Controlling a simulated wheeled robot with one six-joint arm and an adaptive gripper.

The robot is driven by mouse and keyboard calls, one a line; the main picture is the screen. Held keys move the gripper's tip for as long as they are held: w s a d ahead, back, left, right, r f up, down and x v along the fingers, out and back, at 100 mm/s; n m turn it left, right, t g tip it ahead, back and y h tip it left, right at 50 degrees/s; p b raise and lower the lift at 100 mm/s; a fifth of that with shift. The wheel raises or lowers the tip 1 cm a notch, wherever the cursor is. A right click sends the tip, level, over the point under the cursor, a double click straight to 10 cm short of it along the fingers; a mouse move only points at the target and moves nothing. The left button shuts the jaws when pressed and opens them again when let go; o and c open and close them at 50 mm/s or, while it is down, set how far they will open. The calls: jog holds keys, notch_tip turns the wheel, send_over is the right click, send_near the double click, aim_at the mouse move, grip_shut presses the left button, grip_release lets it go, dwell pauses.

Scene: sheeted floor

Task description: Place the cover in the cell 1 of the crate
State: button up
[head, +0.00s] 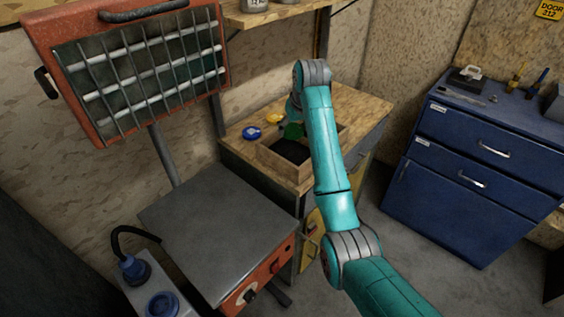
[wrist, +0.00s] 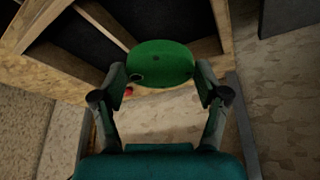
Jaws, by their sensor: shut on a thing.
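The cover is a green round disc (wrist: 160,62). In the wrist view it sits between the fingertips of my gripper (wrist: 160,78), which is shut on it at its left and right edges. In the head view the green cover (head: 293,131) shows just left of my arm, above the wooden crate (head: 272,165). The crate also shows in the wrist view (wrist: 62,70), with dark-floored cells split by wooden dividers. The cover overlaps the crate's edge there, and I cannot tell its height above it. My arm hides the crate's right part in the head view. No cell number is readable.
The crate stands on a wooden workbench (head: 362,108). A blue round thing (head: 251,133) and a yellow one (head: 275,118) lie behind it. A small red thing (wrist: 128,91) shows below the cover. A heater-like grille (head: 140,70) and grey-topped unit (head: 215,225) stand left, a blue cabinet (head: 470,160) right.

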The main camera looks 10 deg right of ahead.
send_over(291, 153)
jog(key=s, duration=0.2)
notch_tip(291, 153, down, 4)
jog(key=shift+w+f, duration=0.15)
jog(key=shift+f, duration=2.2)
jog(key=shift+f, duration=0.15)
jog(key=o, duration=1.1)
jog(key=shift+d+r, duration=0.1)
jog(key=shift+r, duration=0.3)
jog(key=v, duration=1.1)
jog(key=shift+r, duration=0.25)
